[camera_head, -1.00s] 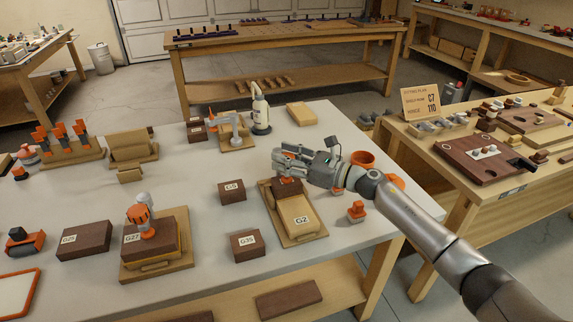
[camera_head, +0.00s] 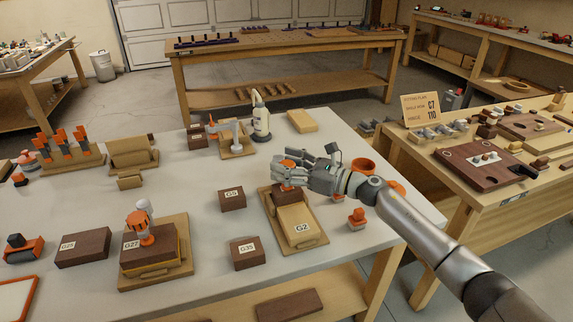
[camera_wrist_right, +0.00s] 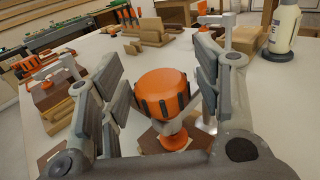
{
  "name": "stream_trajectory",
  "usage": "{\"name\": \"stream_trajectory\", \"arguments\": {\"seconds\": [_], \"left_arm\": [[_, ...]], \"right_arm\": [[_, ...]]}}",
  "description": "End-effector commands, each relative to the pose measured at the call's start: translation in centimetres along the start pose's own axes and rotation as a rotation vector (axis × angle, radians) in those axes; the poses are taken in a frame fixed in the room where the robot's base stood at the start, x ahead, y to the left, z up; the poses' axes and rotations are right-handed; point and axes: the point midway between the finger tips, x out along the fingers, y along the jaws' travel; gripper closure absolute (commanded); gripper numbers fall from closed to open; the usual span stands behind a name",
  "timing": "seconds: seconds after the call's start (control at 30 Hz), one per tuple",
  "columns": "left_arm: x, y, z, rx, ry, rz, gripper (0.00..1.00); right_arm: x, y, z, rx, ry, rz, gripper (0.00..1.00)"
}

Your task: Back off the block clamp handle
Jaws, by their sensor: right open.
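My right gripper (camera_head: 292,172) is open at the far end of the board marked G2. An orange ribbed clamp handle (camera_wrist_right: 168,94) stands between its spread fingers (camera_wrist_right: 163,95) in the right wrist view, with a gap visible on the left side. In the head view the orange handle top (camera_head: 289,163) shows among the fingers, partly hidden. Below the handle is a smaller orange part (camera_wrist_right: 174,137). A dark brown block (camera_head: 286,195) lies below on the wooden base, against the light block marked G2 (camera_head: 295,222). My left gripper is not in view.
A clamp with an orange handle (camera_head: 140,221) stands on the G27 block at left. Loose blocks G5 (camera_head: 232,199) and G35 (camera_head: 248,254) lie nearby. An orange-topped piece (camera_head: 357,217) and an orange cup (camera_head: 362,168) stand near my right arm. A white bottle (camera_head: 260,118) stands behind.

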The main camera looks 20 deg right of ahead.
Motion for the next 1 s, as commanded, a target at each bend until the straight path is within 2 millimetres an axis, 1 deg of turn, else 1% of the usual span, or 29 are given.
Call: {"name": "stream_trajectory", "arguments": {"seconds": [0.07,0.17,0.4,0.5,0.6,0.7,0.8,1.0], "left_arm": [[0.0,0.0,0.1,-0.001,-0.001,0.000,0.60],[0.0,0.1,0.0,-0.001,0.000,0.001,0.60],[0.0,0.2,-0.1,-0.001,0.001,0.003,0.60],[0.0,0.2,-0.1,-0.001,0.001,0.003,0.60],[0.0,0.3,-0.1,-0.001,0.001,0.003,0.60],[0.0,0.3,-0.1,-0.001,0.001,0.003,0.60],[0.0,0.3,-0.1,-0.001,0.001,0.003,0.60],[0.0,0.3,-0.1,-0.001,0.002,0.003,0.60]], "right_arm": [[-0.6,-0.1,-0.1,0.001,0.001,-0.002,0.41],[-1.9,-0.1,-0.2,0.001,0.003,-0.002,0.41],[-7.0,-0.1,-0.3,0.001,0.005,-0.002,0.41],[-8.8,0.0,-0.2,0.001,0.004,-0.001,0.41],[-10.2,0.0,-0.2,0.001,0.002,-0.001,0.41],[-11.2,0.0,-0.1,0.000,0.002,0.000,0.41],[-11.8,0.0,-0.1,0.001,0.001,0.000,0.41],[-11.9,0.0,0.0,0.000,0.000,0.000,0.41]]}}
